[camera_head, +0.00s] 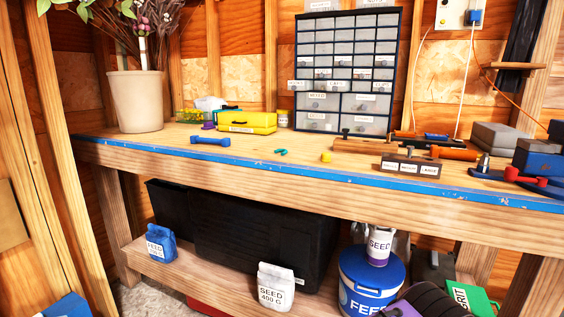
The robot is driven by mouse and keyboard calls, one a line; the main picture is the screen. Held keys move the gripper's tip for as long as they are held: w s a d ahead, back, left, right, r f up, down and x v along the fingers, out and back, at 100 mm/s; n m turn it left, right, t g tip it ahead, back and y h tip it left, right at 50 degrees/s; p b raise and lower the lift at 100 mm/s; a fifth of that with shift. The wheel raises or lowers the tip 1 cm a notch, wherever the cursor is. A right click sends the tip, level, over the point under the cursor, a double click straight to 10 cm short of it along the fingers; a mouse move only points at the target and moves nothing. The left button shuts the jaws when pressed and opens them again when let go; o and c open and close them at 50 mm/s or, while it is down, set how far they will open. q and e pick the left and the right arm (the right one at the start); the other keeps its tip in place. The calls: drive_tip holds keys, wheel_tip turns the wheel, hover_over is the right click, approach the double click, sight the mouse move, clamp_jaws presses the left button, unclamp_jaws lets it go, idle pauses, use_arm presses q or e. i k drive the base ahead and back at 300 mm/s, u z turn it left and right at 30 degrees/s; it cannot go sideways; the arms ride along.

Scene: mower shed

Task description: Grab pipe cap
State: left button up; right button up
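A small yellow cap-like piece (326,156), which looks like the pipe cap, sits on the wooden workbench (300,172) near its blue front edge. It is too small to make out in detail. Nothing touches it, and the bench top around it is bare. Neither of my grippers is in view.
A small teal piece (281,152) and a blue dumbbell-shaped thing (210,140) lie left of it. A labelled wooden block (409,167) is to the right. A drawer cabinet (347,75), yellow case (247,122) and plant pot (136,101) stand behind. A black bin (240,235) is below.

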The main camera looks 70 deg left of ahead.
sight(325, 157)
drive_tip(key=k, duration=0.2)
drive_tip(key=u, duration=1.05)
